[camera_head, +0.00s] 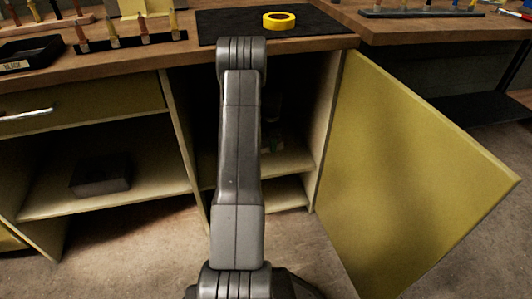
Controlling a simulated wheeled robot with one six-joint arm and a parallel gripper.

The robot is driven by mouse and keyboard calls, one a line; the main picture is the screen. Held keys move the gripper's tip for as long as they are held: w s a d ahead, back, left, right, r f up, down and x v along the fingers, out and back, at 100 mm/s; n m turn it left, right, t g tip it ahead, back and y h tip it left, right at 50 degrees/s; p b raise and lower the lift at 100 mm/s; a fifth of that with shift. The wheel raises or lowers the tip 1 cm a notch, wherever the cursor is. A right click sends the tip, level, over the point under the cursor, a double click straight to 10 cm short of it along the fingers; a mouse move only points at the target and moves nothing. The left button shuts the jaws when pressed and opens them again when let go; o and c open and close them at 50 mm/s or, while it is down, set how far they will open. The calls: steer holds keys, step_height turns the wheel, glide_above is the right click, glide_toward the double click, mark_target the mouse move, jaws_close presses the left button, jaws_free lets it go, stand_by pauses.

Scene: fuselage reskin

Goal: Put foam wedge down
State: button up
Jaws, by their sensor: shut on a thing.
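My grey arm rises through the middle of the head view, in front of the open cabinet (291,163). My gripper is not in view; the arm hides whatever lies straight behind it. I cannot make out a foam wedge anywhere. Some small, dim shapes show inside the cabinet just right of my arm, too dark to name.
The yellow cabinet door (405,165) stands wide open at right. A yellow tape roll (279,20) lies on a black mat (330,27) on the bench. A dark box (101,175) sits on the left shelf. Tool racks and a black tray (30,52) occupy the bench left.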

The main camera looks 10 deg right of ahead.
mark_target(271, 158)
step_height(271, 158, down, 6)
steer(key=shift+f+b, duration=0.15)
steer(key=shift+b, duration=1)
steer(key=o, duration=0.5)
steer(key=shift+f, duration=0.1)
steer(key=o, duration=0.4)
steer(key=shift+o, duration=0.2)
step_height(271, 158, up, 8)
steer(key=p, duration=0.3)
